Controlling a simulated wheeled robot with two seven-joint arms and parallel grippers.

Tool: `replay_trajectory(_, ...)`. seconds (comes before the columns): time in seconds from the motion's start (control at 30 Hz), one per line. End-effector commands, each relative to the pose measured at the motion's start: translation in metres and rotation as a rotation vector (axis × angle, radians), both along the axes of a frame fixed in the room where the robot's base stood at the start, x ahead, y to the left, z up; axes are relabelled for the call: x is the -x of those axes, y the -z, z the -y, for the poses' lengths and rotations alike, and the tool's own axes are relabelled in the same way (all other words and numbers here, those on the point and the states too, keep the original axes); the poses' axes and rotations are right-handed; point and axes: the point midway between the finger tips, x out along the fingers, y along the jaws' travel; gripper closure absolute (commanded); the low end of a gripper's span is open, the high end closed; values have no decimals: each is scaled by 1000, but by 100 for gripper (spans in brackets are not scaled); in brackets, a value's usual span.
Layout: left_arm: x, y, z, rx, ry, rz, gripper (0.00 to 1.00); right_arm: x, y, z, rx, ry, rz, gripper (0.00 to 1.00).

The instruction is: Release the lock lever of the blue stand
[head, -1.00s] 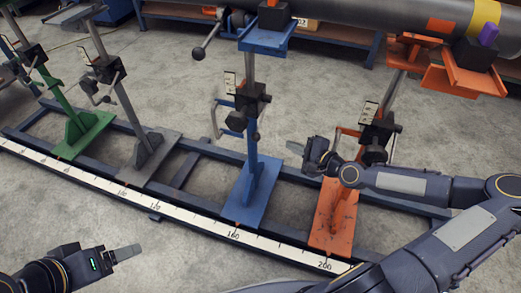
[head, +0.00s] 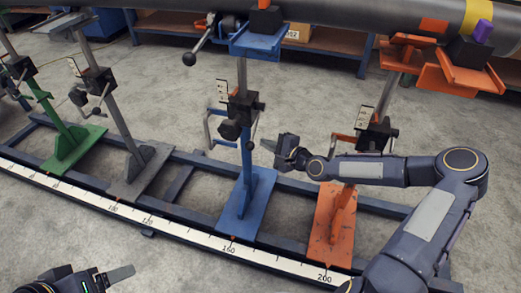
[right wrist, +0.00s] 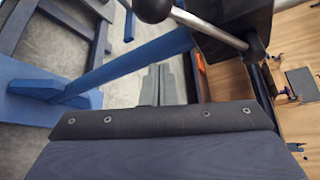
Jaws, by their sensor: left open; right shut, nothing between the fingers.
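The blue stand (head: 247,190) stands upright on the rail, with a black clamp block (head: 243,107) on its post. In the right wrist view, the block (right wrist: 236,22), a metal rod (right wrist: 207,26) and black balls (right wrist: 153,9) are close at the top. My right gripper (head: 268,149) is shut and empty, just right of the post and lever; its fingers (right wrist: 165,84) point towards the blue post (right wrist: 130,66). Contact cannot be told. My left gripper (head: 118,276) is open, low at the left.
A large grey pipe (head: 350,14) lies across the stand tops. An orange stand (head: 333,222) is close right of the blue one, behind my right forearm. Grey (head: 137,172) and green (head: 75,148) stands are to the left. A white scale (head: 190,233) runs along the rail.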

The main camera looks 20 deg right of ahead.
Motion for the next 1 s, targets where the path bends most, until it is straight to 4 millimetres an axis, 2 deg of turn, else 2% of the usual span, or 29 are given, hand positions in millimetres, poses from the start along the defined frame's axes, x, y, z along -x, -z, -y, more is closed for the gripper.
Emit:
replay_trajectory(0.03, 0, 6, 0, 0, 0, 0, 26, -9, 4, -7, 0, -3, 3, 100)
replay_trajectory(0.13, 0, 7, 0, 0, 0, 0, 26, 5, -6, -17, 3, -4, 1, 100)
replay_trajectory(0.3, 0, 11, 0, 0, 0, 0, 26, 15, -14, -27, 1, -2, 0, 100)
replay_trajectory(0.77, 0, 10, 0, 0, 0, 0, 26, 18, -17, -30, -1, 0, -2, 100)
replay_trajectory(1.0, 0, -3, 0, 0, 0, 0, 26, 21, -24, -31, -25, 1, -38, 100)
